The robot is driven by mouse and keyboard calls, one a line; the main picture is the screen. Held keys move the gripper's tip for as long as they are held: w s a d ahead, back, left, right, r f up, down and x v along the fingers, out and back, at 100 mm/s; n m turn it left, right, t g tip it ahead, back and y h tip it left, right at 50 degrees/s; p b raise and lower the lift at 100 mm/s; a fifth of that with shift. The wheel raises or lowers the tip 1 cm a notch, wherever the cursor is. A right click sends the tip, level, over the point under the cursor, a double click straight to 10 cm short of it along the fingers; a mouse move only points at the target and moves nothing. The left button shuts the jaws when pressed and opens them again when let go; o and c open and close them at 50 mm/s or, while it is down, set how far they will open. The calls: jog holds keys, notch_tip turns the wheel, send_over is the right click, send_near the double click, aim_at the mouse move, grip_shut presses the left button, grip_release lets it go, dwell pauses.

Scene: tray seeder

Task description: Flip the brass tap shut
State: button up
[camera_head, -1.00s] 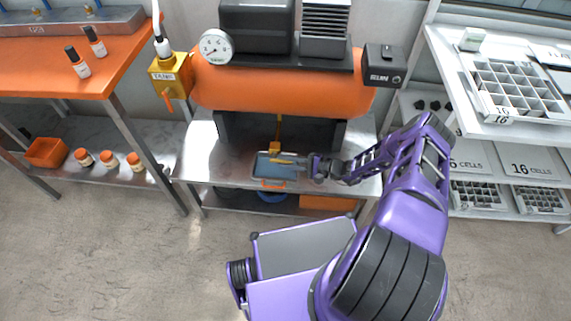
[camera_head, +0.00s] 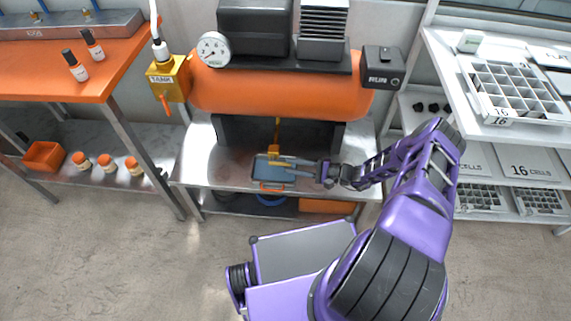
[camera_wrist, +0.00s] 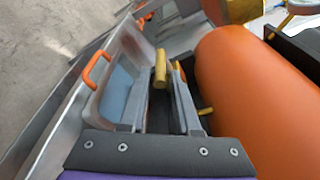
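The brass tap (camera_head: 274,152) hangs on a thin brass pipe under the orange tank. A brass piece, apparently its lever (camera_wrist: 160,70), shows in the wrist view, in the gap between my finger tips. My gripper (camera_head: 291,168) reaches in from the right, just below the tap and over the blue tray. In the wrist view its two fingers (camera_wrist: 162,88) stand apart, one on each side of the brass piece. I cannot tell whether either finger touches it. Part of the tap is hidden behind the right finger.
A blue tray (camera_head: 262,181) with an orange handle sits on the steel bench (camera_head: 203,162) under the tap. The orange tank (camera_head: 280,92) is close above my gripper. A yellow valve (camera_head: 181,78) labelled TANK hangs at left. Shelves with cell trays (camera_head: 515,92) stand at right.

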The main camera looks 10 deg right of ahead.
jog(key=v, duration=1.4)
